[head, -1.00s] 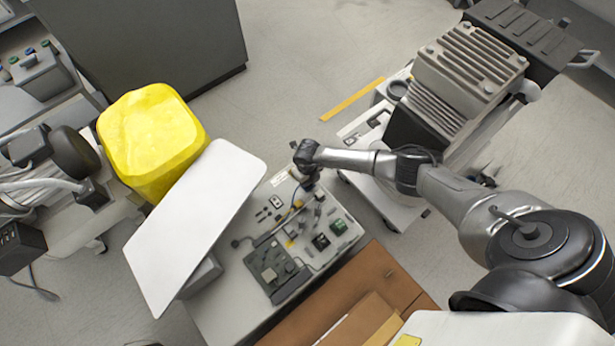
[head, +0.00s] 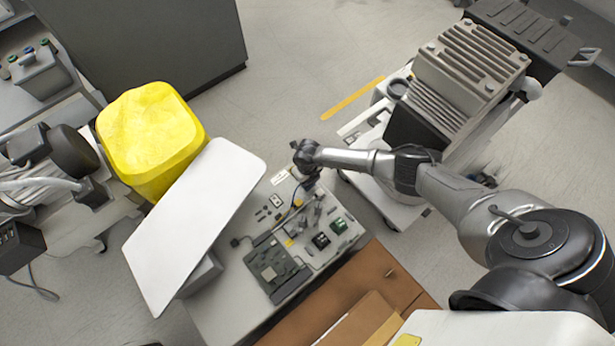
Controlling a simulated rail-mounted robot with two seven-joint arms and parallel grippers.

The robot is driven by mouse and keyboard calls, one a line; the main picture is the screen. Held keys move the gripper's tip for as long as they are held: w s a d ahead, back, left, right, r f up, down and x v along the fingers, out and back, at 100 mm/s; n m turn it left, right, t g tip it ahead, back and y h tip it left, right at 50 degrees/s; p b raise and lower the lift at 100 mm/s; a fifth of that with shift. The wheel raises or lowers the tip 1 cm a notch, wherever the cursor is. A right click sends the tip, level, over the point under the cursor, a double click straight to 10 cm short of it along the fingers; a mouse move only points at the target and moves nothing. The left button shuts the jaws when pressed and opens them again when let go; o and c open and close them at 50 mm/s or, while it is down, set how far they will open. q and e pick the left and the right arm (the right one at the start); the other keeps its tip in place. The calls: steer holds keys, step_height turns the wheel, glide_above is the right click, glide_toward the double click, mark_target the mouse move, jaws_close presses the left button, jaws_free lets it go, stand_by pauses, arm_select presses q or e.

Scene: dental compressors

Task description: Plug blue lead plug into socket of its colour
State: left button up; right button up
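The light board (head: 322,268) on the low bench carries several small parts. A dark blue-looking lead (head: 292,206) curves over it, running up to my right gripper (head: 309,184). The gripper is over the board's far edge, pointing down. Its fingertips are too small and hidden to tell whether they are open or shut, or whether the plug is between them. Small dark sockets (head: 276,201) lie just left of the gripper; their colours are too small to read. A green block (head: 339,226) and a black-and-green block (head: 321,241) sit right of the lead. My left gripper is out of view.
A white tilted panel (head: 195,225) stands close on the board's left, with a yellow bin (head: 150,130) behind it. A grey finned compressor (head: 468,65) on a white cart stands at the right. Brown boxes (head: 370,290) border the board's near side.

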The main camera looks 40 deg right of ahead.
steer(key=shift+f+b, duration=0.3)
steer(key=shift+f, duration=0.1)
stand_by(0.3)
steer(key=o, duration=1.3)
steer(key=shift+r, duration=0.15)
step_height(320, 180, up, 3)
steer(key=p, duration=0.3)
steer(key=shift+f, duration=0.2)
step_height(320, 180, up, 4)
steer(key=p, duration=0.4)
steer(key=shift+r, duration=0.1)
